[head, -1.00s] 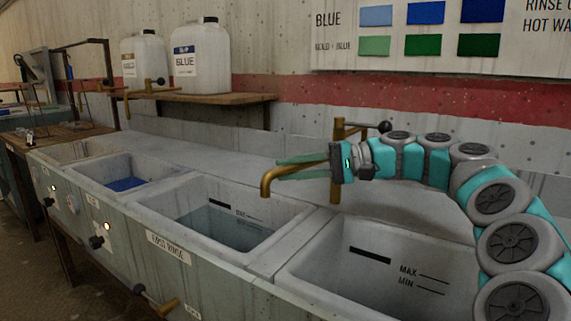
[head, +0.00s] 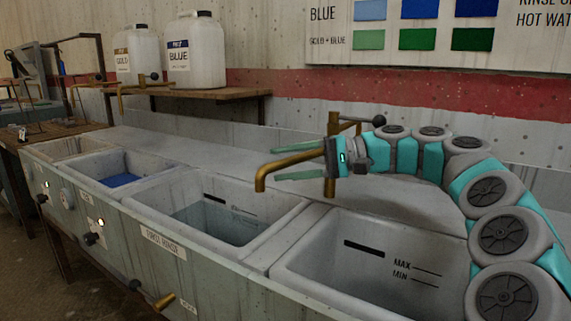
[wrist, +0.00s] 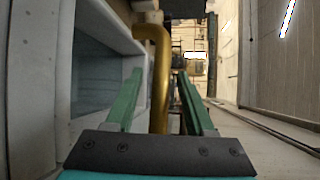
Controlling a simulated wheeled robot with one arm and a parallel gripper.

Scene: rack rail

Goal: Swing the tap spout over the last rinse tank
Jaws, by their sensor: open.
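The brass tap spout (head: 280,166) reaches left from its post (head: 331,150), its down-turned tip above the right part of the first rinse tank (head: 220,215). The rightmost tank (head: 375,260), marked MAX and MIN, looks empty; it is the last tank in view. My gripper (head: 285,165) is open with its green fingers on either side of the spout, one behind and one in front. In the wrist view the spout (wrist: 158,75) runs between the two fingers (wrist: 157,95); I cannot tell whether they touch it.
A tank with blue liquid (head: 120,182) is farther left. Knobs and a brass drain valve (head: 163,302) stick out from the trough's front. Gold and blue jugs (head: 193,52) stand on a wooden shelf (head: 200,95) by the wall.

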